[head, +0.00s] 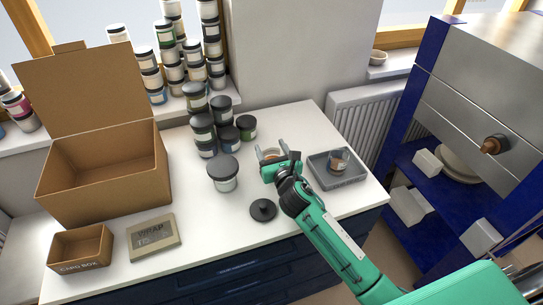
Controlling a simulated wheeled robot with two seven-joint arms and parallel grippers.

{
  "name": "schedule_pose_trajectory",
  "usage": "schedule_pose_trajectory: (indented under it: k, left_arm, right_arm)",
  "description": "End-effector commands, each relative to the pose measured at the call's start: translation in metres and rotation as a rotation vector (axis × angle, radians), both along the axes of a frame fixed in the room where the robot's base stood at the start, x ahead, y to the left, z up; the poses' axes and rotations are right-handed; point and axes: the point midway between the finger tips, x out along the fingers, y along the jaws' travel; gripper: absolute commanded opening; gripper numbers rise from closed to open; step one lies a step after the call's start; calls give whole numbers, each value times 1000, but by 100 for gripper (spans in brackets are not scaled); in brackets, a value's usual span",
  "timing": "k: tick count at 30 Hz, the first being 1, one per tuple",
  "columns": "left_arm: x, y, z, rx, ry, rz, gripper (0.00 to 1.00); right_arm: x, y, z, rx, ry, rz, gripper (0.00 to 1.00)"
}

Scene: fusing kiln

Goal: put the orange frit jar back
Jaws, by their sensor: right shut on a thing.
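My right gripper (270,162) is over the middle of the white worktop, with its fingers pointing away from me. My left gripper is not in view.
Dark-lidded jars (203,130) stand stacked at the back, with a larger lidded jar (223,173) in front. A black knobbed lid (263,210) lies near the gripper. An open cardboard box (105,185), a small box (80,250) and a flat pack (154,238) are left. The kiln (470,90) is right.

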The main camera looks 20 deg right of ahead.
Motion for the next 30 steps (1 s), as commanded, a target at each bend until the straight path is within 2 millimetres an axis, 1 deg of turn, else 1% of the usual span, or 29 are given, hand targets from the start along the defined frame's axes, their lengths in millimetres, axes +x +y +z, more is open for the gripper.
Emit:
schedule_pose_trajectory:
  k: [1,4,18,19,22,30]
  left_arm:
    - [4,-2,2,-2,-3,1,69]
    - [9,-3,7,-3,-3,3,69]
    - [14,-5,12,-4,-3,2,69]
    - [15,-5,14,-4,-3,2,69]
    - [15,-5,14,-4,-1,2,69]
    - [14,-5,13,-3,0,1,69]
  right_arm:
    - [0,0,-10,4,2,-2,31]
    - [0,0,-19,1,1,-1,31]
    - [0,0,-22,1,-1,0,31]
    - [0,0,-23,1,0,0,61]
    - [0,0,-22,1,0,0,80]
    - [0,0,-22,1,0,0,80]
